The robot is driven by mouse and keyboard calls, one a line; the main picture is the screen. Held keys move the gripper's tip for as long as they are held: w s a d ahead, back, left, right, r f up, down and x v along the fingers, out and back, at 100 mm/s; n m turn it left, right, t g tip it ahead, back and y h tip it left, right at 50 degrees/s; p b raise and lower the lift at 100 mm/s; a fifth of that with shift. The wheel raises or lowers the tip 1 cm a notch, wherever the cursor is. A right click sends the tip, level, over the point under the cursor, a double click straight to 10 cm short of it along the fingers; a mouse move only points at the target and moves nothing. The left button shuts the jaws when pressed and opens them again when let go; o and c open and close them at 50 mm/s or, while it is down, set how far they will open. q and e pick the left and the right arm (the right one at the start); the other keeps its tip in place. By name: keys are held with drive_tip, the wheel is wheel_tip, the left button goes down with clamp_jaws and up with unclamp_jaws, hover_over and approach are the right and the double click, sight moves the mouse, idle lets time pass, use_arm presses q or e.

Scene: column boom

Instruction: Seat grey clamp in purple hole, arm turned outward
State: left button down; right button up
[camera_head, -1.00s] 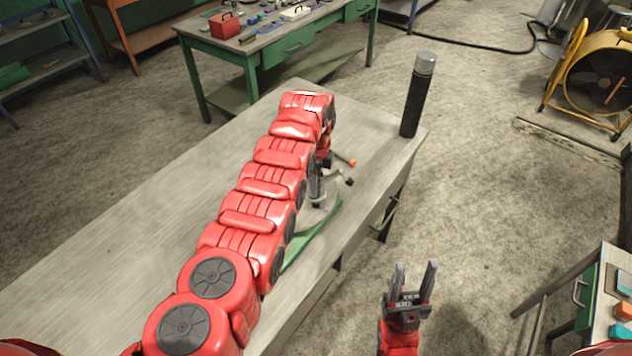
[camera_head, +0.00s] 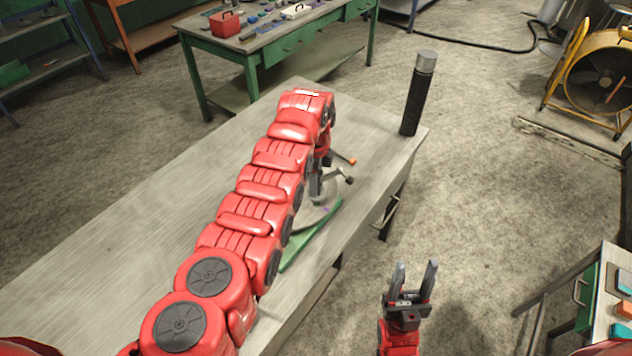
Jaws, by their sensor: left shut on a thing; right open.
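My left arm reaches along the grey workbench and hides much of its own gripper (camera_head: 317,188). That gripper is shut on the grey clamp (camera_head: 331,174), whose short arm with a dark knob points right. A small purple mark (camera_head: 325,209), seemingly the purple hole, shows just below and to the right of the gripper, on a pale piece beside a green strip (camera_head: 312,236). I cannot tell whether the clamp touches the surface below it. My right gripper (camera_head: 414,279) is open and empty, with fingers up, over the floor right of the bench.
An orange-tipped rod (camera_head: 346,158) lies or sticks out just beyond the clamp. A black cylinder with a grey cap (camera_head: 417,95) stands at the bench's far right corner. The bench's left part (camera_head: 150,225) is clear. A green table (camera_head: 270,60) stands behind.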

use_arm(q)
drive_tip(key=shift+f, duration=0.3)
drive_tip(key=shift+f+b, duration=0.45)
drive_tip(key=shift+b, duration=0.15)
drive_tip(key=shift+f, duration=0.35)
drive_tip(key=shift+f+b, duration=1.2)
drive_tip(key=shift+f, duration=0.05)
drive_tip(key=shift+r, duration=0.1)
drive_tip(key=c, duration=0.8)
unclamp_jaws()
